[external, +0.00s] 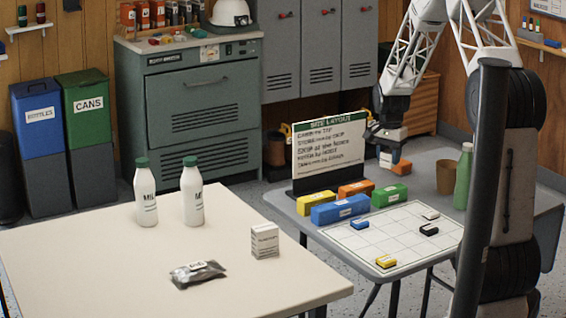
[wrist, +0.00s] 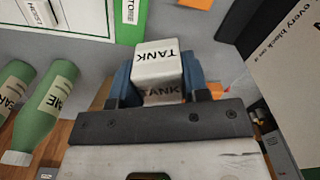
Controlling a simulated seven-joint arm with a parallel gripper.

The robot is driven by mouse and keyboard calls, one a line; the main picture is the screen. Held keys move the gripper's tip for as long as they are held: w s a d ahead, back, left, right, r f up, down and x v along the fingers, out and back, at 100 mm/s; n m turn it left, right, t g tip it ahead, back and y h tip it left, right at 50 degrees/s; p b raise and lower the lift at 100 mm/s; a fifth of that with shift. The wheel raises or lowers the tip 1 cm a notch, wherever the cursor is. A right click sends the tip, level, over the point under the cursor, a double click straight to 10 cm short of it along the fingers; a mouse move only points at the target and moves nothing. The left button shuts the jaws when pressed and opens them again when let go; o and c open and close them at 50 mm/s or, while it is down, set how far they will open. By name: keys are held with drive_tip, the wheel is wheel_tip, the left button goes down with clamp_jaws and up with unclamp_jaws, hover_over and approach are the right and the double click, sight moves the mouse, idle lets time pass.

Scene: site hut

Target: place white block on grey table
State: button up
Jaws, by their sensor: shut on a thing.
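A white block (wrist: 158,65) labelled TANK sits between the blue fingers of my gripper (wrist: 160,85) in the wrist view. In the external view my gripper (external: 386,145) is over the back part of the grey table (external: 428,183), right of the sign. The white block (external: 386,160) shows just below the fingers there. Whether its underside touches the table is hard to tell. An orange block (external: 402,168) is close beside it on the right.
A sign (external: 328,150), yellow (external: 317,203), blue (external: 340,209), orange (external: 356,189) and green (external: 389,195) blocks, and a grid sheet (external: 385,238) with small blocks occupy the grey table. A brown cup (external: 446,173) and green bottle (external: 463,177) stand right. A cream table (external: 120,270) is left.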

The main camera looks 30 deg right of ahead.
sight(386, 150)
drive_tip(key=shift+w+d+r, duration=0.1)
drive_tip(key=shift+w+d, duration=0.35)
drive_tip(key=shift+w, duration=0.4)
drive_tip(key=shift+w+d, duration=0.4)
drive_tip(key=shift+w, duration=0.45)
drive_tip(key=shift+f, duration=3.1)
drive_tip(key=shift+f, duration=1.9)
drive_tip(key=shift+f, duration=0.1)
drive_tip(key=o, duration=1)
drive_tip(key=shift+o, duration=0.2)
